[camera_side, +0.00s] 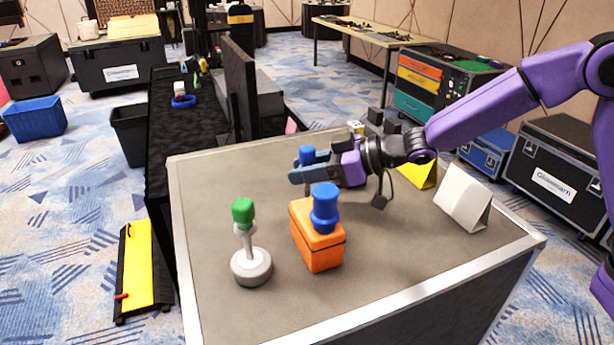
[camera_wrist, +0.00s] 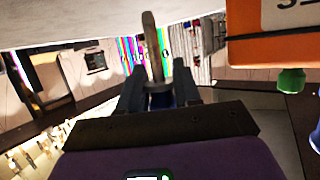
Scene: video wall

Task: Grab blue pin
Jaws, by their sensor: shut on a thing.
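My gripper (camera_side: 302,172) is low over the grey table at its middle, with its fingers lying nearly level. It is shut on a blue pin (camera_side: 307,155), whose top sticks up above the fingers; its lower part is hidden. In the wrist view, a bit of dark blue (camera_wrist: 162,98) shows between the fingers. A second blue pin (camera_side: 325,207) stands upright on an orange box (camera_side: 318,249), nearer the camera than my gripper.
A green-topped pin (camera_side: 243,212) on a round grey base (camera_side: 251,267) stands left of the orange box. A white folded card (camera_side: 461,199) and a yellow one (camera_side: 417,175) stand to the right.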

